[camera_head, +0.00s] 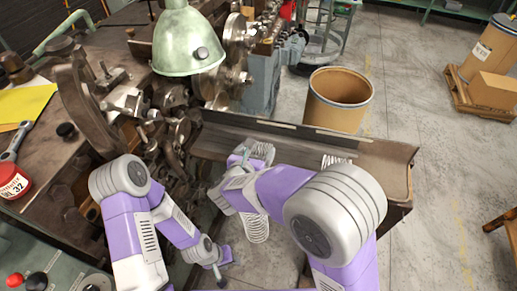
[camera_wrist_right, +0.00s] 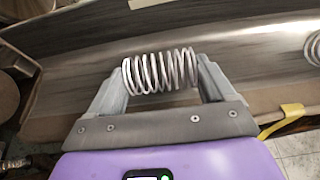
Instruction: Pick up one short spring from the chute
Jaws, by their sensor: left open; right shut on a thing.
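The chute (camera_head: 385,162) is a long dark metal trough on the right of the machine. My right gripper (camera_wrist_right: 160,76) is shut on a short spring (camera_wrist_right: 158,71), one finger at each end of the coil, over the chute (camera_wrist_right: 75,75). In the head view my right wrist partly hides the coils by the gripper. Another short spring (camera_head: 337,161) lies in the chute to the right; a coil also shows at the right edge of the wrist view (camera_wrist_right: 313,47). My left gripper (camera_head: 222,268) is open and empty, low in the head view, clear of the chute.
A green lamp (camera_head: 185,42) hangs over the coiling machine (camera_head: 90,105). A brown drum (camera_head: 337,100) stands beyond the chute.

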